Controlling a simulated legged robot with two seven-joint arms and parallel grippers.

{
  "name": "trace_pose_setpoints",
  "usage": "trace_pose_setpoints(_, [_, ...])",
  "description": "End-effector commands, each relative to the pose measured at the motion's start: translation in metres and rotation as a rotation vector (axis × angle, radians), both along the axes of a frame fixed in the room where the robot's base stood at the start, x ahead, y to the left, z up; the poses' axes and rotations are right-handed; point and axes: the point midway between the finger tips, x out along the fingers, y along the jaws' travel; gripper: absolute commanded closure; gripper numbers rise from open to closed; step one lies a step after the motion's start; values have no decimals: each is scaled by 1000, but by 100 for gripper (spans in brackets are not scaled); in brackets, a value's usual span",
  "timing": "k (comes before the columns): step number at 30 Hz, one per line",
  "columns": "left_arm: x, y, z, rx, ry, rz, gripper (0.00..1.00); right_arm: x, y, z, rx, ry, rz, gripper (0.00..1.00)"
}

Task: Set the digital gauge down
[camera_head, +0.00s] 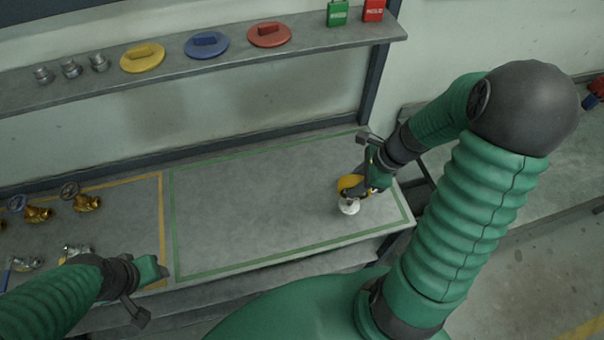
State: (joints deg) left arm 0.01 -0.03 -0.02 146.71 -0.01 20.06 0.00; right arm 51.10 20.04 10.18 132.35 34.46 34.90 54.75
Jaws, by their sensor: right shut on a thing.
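The digital gauge (348,187) shows as a yellow round body with a pale white lower end, at the right part of the green-outlined area of the bench (240,210). My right gripper (368,182) is shut on it from the right and partly hides it. Whether its lower end touches the bench top is hard to tell. My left gripper (150,295) is at the lower left near the bench's front edge, away from the gauge; its jaws are too unclear to read.
Several brass and steel valves (86,202) stand in the yellow-outlined area at left. A shelf (200,75) above carries yellow, blue and red discs, small metal fittings, and green and red padlocks. The middle of the green-outlined area is clear.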

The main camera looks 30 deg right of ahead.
Motion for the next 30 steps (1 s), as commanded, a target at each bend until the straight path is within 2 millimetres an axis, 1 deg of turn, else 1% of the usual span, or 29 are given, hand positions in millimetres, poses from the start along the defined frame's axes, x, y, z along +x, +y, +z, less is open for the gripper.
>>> trace_pose_setpoints(1, [0,0,10,0,0,0,55,15,10,3,3,1,7,100])
trace_pose_setpoints(6, [0,0,27,0,0,0,55,62,42,-4,5,5,7,100])
trace_pose_setpoints(10, [0,0,33,0,0,-1,55,84,59,-8,1,4,4,100])
trace_pose_setpoints(13, [0,0,36,0,0,-1,55,89,64,-15,3,6,1,100])
trace_pose_setpoints(19, [0,0,43,0,0,-1,55,87,65,-42,2,4,-3,100])
trace_pose_setpoints(29, [0,0,39,0,0,0,55,89,63,-51,0,4,-1,100])
trace_pose_setpoints(30, [0,0,39,0,0,0,55,89,63,-51,1,5,0,65])
